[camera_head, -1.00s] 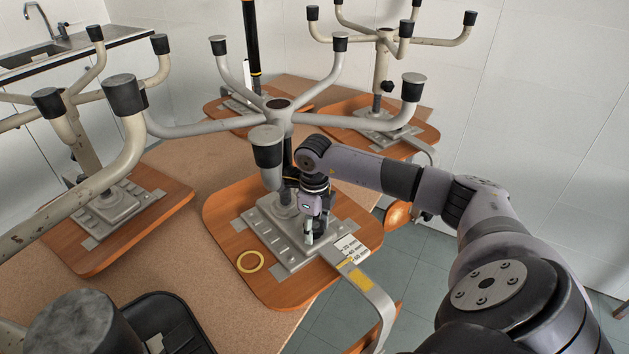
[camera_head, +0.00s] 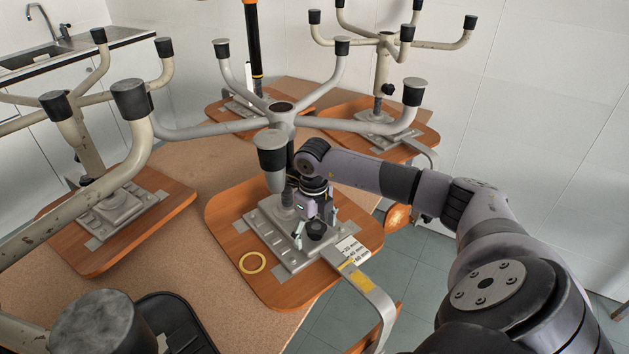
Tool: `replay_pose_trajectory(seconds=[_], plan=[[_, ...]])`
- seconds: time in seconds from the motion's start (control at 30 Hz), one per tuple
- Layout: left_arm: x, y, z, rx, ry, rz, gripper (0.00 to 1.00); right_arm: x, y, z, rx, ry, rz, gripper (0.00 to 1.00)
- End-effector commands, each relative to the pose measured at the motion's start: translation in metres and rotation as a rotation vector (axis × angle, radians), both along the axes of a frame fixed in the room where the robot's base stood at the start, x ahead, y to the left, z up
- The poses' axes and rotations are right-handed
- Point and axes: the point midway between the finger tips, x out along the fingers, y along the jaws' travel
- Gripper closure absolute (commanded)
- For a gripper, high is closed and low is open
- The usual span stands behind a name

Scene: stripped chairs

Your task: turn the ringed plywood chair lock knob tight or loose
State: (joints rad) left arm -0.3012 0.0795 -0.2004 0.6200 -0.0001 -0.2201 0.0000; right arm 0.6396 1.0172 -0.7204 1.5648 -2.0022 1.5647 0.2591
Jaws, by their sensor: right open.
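The ringed plywood chair lies upside down on the table, its orange-brown seat (camera_head: 232,214) with a yellow ring (camera_head: 252,263) near the front left. Its grey mounting plate (camera_head: 270,238) carries a column and curved legs above. The black lock knob (camera_head: 316,230) shows at the plate's right side. The knob's far side and stem are hidden. My left gripper is not in view.
The chair's leg with a black cap (camera_head: 270,150) hangs close to my right gripper. A bent metal strip (camera_head: 368,292) sticks out at the seat's right. Other upturned chairs stand left (camera_head: 113,212) and behind (camera_head: 382,122). Bare table (camera_head: 185,240) shows left of the seat.

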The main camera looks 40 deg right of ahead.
Motion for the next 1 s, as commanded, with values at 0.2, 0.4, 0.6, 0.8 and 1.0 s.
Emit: replay_pose_trajectory(seconds=[0.2,0.4,0.6,0.8,1.0], plan=[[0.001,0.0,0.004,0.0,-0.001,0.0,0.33,0.001,-0.009,0.007,-0.014,-0.004,-0.022,0.17],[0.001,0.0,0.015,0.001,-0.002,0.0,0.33,0.001,-0.009,0.023,-0.014,-0.002,-0.02,0.17],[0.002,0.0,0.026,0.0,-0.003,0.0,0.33,0.0,-0.006,0.038,-0.009,-0.001,-0.013,0.17],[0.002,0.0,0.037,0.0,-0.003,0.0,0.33,0.0,-0.004,0.054,-0.007,-0.002,-0.009,0.17],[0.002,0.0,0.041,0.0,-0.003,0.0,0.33,0.0,-0.003,0.061,-0.006,0.0,-0.007,0.17]])
